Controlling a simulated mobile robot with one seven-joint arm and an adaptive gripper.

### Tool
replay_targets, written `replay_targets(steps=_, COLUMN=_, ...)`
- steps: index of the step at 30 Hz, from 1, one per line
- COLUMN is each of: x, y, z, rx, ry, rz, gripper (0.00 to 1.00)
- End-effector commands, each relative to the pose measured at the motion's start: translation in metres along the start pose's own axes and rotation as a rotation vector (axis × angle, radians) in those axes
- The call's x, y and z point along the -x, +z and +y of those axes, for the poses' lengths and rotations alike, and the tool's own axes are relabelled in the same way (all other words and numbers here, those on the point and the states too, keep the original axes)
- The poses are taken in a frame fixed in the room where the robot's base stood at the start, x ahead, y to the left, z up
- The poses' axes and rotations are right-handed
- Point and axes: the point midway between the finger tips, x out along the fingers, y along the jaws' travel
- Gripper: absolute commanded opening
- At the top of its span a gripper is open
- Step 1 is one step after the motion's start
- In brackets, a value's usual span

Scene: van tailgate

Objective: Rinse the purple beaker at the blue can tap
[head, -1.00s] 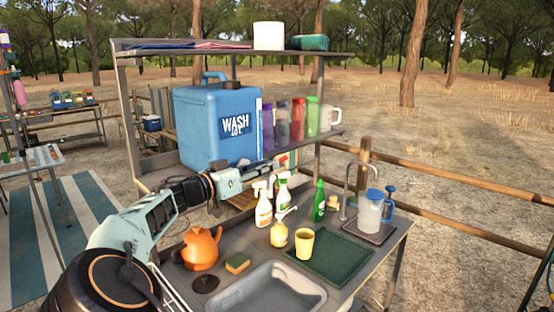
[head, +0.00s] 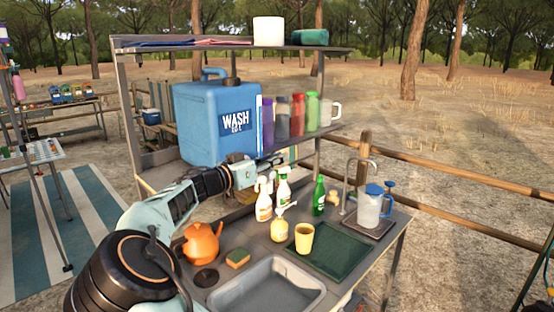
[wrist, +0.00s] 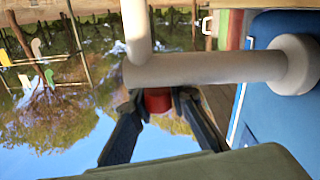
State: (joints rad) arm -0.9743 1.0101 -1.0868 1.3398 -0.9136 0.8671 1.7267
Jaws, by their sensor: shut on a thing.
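The blue can (head: 208,125) labelled WASH stands on the rack's lower shelf. In the wrist view, which looks upside down, its blue wall (wrist: 275,125) is at the right. A pale grey tap (wrist: 205,68) juts from it, with a spout (wrist: 137,30) toward the picture's top. My gripper (wrist: 158,98) is shut on a small dark red piece (wrist: 157,101) beside the tap body, seemingly its handle. In the head view my gripper (head: 278,164) is in front of the can's lower edge. A purple beaker-like vessel (head: 268,125) stands in the shelf row. No water shows.
Red and green vessels and a white mug (head: 330,113) stand along the shelf. Below are spray bottles (head: 264,200), a green bottle (head: 319,196), a yellow cup (head: 304,238), an orange kettle (head: 202,243) and a grey basin (head: 265,290). The green mat (head: 335,255) is mostly bare.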

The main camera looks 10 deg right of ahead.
Motion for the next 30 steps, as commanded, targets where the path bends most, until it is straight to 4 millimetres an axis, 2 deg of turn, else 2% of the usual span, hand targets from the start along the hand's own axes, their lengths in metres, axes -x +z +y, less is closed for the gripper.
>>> replay_targets(steps=10, x=0.0, y=0.001, z=0.0, rx=-0.001, ry=0.015, rz=-0.001, gripper=0.0)
replay_targets(steps=30, x=0.001, y=0.0, z=0.011, rx=0.001, ry=0.27, rz=-0.049, gripper=0.0)
